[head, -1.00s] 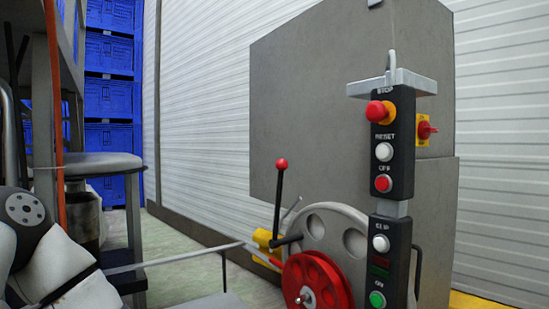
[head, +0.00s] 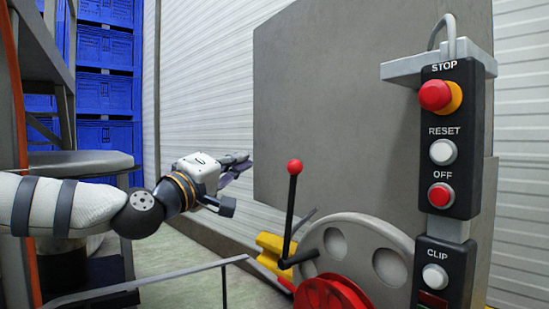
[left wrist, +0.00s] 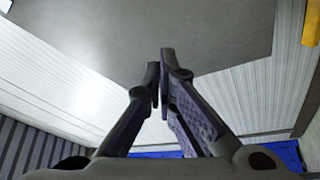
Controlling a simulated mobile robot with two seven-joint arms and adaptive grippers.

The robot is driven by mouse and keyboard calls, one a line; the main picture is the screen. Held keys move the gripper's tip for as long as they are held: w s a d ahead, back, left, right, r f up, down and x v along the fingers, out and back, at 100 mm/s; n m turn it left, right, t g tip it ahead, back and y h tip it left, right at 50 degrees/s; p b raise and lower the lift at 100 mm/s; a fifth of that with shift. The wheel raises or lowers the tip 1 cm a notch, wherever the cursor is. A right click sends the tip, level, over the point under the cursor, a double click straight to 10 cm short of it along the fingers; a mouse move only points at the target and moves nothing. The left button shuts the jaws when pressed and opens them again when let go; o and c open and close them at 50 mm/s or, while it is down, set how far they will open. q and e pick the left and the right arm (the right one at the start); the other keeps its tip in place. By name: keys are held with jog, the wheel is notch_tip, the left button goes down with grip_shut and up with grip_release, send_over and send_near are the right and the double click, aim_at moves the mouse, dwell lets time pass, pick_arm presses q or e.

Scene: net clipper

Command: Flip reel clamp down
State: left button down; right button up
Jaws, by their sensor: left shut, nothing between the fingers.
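The black lever with a red ball knob (head: 294,168) stands nearly upright beside the grey wheel (head: 375,250), above the red reel (head: 332,295). A short dark handle (head: 300,258) sticks out near the lever's foot. I cannot tell which of these parts is the reel clamp. My left gripper (head: 238,165) is shut and empty, in the air to the left of the red knob and about level with it, apart from it. Its fingertips also show together in the left wrist view (left wrist: 160,68), with no lever in sight. My right gripper is not in view.
A button panel (head: 447,140) stands at the right, in front of the grey machine housing (head: 340,100). A thin metal rail (head: 165,285) runs below my left arm. A yellow part (head: 270,243) sits at the lever's foot. Blue crates (head: 106,100) are at the left.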

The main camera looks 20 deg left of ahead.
pick_arm(q)
jog(key=w+d, duration=0.5)
jog(key=w, duration=0.3)
jog(key=shift+d+b, duration=0.15)
jog(key=shift+b, duration=0.2)
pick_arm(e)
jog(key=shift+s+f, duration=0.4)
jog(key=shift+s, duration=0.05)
